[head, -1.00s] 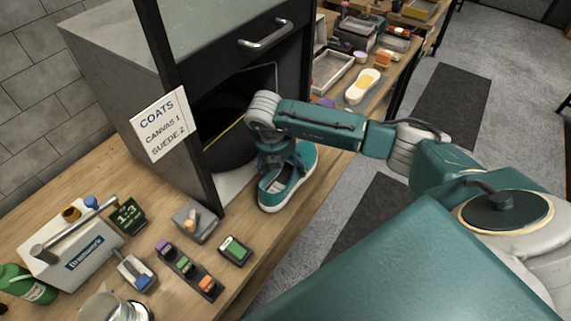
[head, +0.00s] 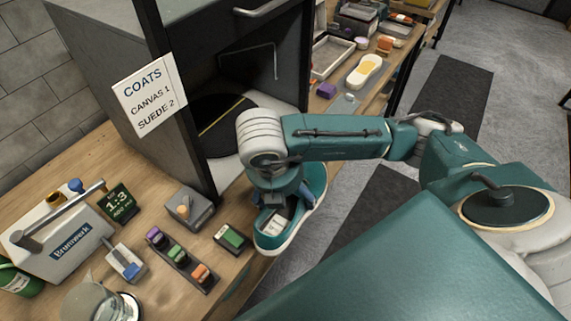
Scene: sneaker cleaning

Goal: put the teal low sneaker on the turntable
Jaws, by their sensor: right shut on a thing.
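The teal low sneaker (head: 270,236) has a white sole and hangs at the front edge of the bench, partly over the floor. My right gripper (head: 288,203) is shut on it from above; the wrist hides part of the shoe and the fingertips. The turntable (head: 212,112) is a dark disc with a yellow line inside the open cabinet, behind and left of the sneaker. The disc looks empty where I can see it; the cabinet frame hides part of it. My left gripper is not in view.
The cabinet's front post and the sign (head: 149,95) stand left of the arm. A row of coloured blocks (head: 180,258), a green-topped box (head: 232,238) and a grey device (head: 190,208) sit on the near bench. A tray (head: 332,57) and an insole (head: 365,71) lie beyond.

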